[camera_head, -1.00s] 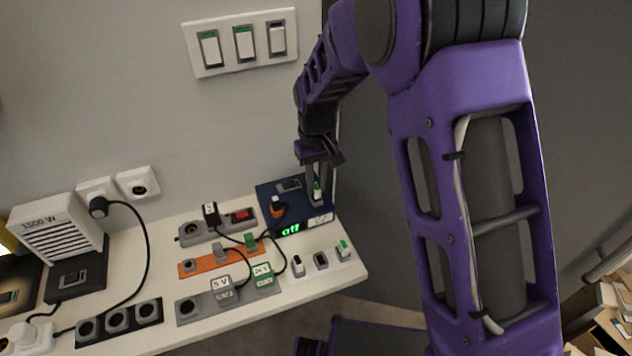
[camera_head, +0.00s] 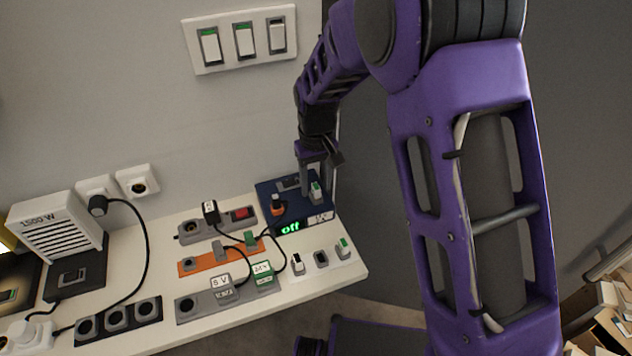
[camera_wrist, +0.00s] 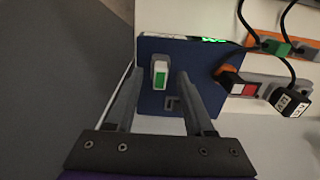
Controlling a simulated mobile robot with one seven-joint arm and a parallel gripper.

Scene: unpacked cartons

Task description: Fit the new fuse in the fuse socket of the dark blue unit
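The dark blue unit (camera_head: 265,198) stands on the white bench against the wall; its green display reads "off". A white piece with a green face (camera_head: 316,192) stands at its right part and also shows in the wrist view (camera_wrist: 160,75). I cannot tell if this is the fuse or a rocker switch. My gripper (camera_head: 314,183) is low over the unit, its fingers on either side of that piece with gaps in the wrist view (camera_wrist: 160,77). A grey recessed slot (camera_head: 289,184) lies at the unit's back, partly behind a finger. I cannot identify a separate loose fuse.
An orange-and-black plug (camera_head: 277,207) stands on the unit beside my gripper. A white three-place strip (camera_head: 310,270) is in front. Orange and grey socket strips (camera_head: 207,262) with corded plugs lie left. The wall is close behind; a dark partition (camera_wrist: 60,70) is beside my gripper.

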